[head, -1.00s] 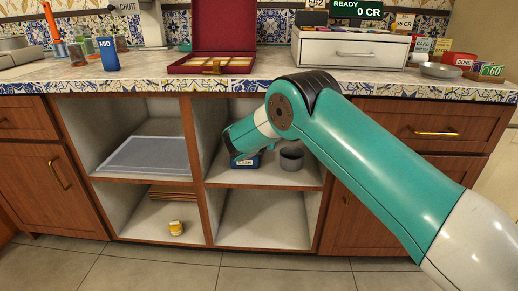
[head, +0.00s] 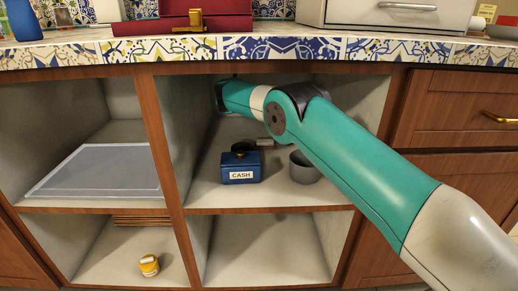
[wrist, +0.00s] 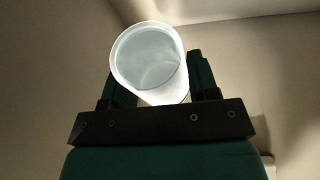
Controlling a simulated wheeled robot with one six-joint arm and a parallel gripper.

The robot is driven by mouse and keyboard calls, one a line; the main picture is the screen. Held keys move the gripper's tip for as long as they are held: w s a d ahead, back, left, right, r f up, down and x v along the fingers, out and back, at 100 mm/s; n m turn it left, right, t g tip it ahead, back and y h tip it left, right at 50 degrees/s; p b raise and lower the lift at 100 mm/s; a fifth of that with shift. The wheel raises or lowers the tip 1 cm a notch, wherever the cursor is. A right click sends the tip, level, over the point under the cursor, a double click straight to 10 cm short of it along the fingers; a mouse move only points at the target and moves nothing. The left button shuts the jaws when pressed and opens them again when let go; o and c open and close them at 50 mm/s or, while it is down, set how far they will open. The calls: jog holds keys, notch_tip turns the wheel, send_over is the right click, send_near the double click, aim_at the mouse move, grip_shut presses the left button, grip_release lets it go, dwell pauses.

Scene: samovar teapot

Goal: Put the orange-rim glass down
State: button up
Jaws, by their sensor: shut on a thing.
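In the wrist view a pale, whitish glass (wrist: 148,60) stands between the two dark fingers of my gripper (wrist: 158,80), with its open mouth toward the camera. My gripper is shut on it. No orange shows on the rim in this view. In the head view my arm reaches into the upper right compartment (head: 210,195). The gripper's fingers and the glass cannot be made out there. Whether the glass touches a surface cannot be told.
A blue CASH box (head: 240,168) and a grey cup (head: 304,167) stand on that compartment's floor, below my arm. A grey mat (head: 95,170) lies in the upper left compartment. A small yellow jar (head: 149,265) is below it. The lower right compartment (head: 265,250) looks empty.

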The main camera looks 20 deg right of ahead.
jog(key=b, duration=0.3)
send_over(232, 134)
jog(key=f, duration=0.5)
jog(key=shift+w+a+f, duration=0.1)
jog(key=shift+w+f, duration=0.05)
jog(key=shift+w, duration=0.05)
notch_tip(232, 134, down, 5)
jog(key=b, duration=0.3)
jog(key=shift+r, duration=0.25)
jog(key=shift+f, duration=0.1)
jog(key=o, duration=0.9)
jog(key=shift+o, duration=0.2)
